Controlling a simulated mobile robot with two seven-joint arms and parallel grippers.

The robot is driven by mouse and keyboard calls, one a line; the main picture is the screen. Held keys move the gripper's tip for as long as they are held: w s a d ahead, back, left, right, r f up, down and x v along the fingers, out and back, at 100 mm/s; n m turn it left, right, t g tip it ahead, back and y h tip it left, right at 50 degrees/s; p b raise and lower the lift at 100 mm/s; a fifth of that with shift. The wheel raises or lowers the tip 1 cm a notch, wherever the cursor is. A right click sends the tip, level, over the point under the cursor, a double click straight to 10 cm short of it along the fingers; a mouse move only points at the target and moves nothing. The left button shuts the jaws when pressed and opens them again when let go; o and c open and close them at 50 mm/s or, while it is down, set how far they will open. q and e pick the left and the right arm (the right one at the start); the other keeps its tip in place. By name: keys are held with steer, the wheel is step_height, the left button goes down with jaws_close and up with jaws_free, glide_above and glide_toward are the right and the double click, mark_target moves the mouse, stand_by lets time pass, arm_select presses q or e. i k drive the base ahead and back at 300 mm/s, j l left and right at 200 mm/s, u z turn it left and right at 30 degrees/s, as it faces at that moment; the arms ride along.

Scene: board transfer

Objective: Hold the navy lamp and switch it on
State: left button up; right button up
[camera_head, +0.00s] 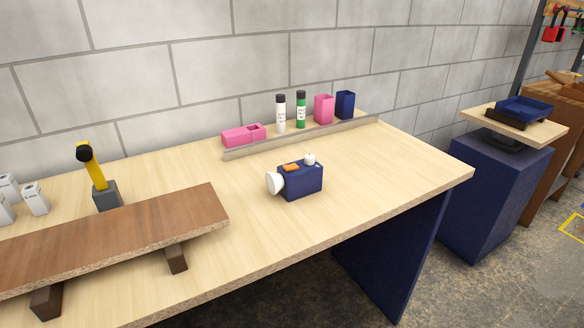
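The navy lamp (303,182) is a box-shaped body standing on the light wooden table (365,180), right of the picture's middle. A white cone-shaped head (274,183) sticks out on its left side. On its top are an orange part (291,167) and a white round knob (309,159). I cannot tell whether the lamp is lit. Neither of my grippers shows in the head view, and nothing is touching the lamp.
A raised brown board (120,232) on dark feet stands at the left front. A yellow-and-black tool (94,170) stands behind it. A low ledge (300,139) with pink boxes (240,135), two bottles (280,114) and a navy cup (345,104) lies behind the lamp. Table around the lamp is clear.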

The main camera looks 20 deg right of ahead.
mark_target(293, 167)
steer(key=l+u, duration=0.1)
steer(key=l, duration=0.35)
steer(key=k+l+u, duration=0.15)
steer(key=l, duration=0.3)
steer(key=l+u, duration=0.1)
steer(key=l, duration=0.35)
steer(key=k+l+u, duration=0.1)
steer(key=l, duration=0.3)
steer(key=k+l+u, duration=0.15)
steer(key=l, duration=0.3)
steer(key=i, duration=0.05)
